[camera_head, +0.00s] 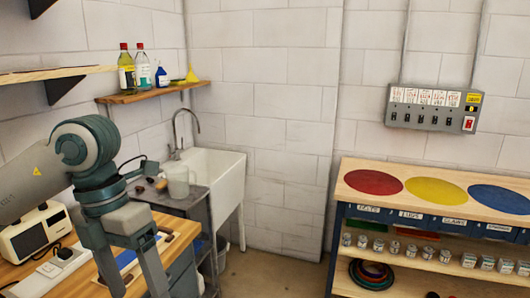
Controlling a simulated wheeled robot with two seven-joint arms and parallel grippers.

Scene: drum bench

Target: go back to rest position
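My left arm comes in from the left, and its gripper (136,284) points downward over the wooden workbench (185,228) at the lower left. Its two fingers are spread apart, and the bench shows in the gap with nothing held. The fingertips reach the bottom edge of the picture, so their very ends are hard to see. My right arm and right gripper are not in view.
A cream device (35,232) and a white power strip (52,270) lie left of the gripper. A sink (217,180) stands behind in the corner. A bench with red (373,182), yellow and blue discs is at right. Open floor (270,275) lies between.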

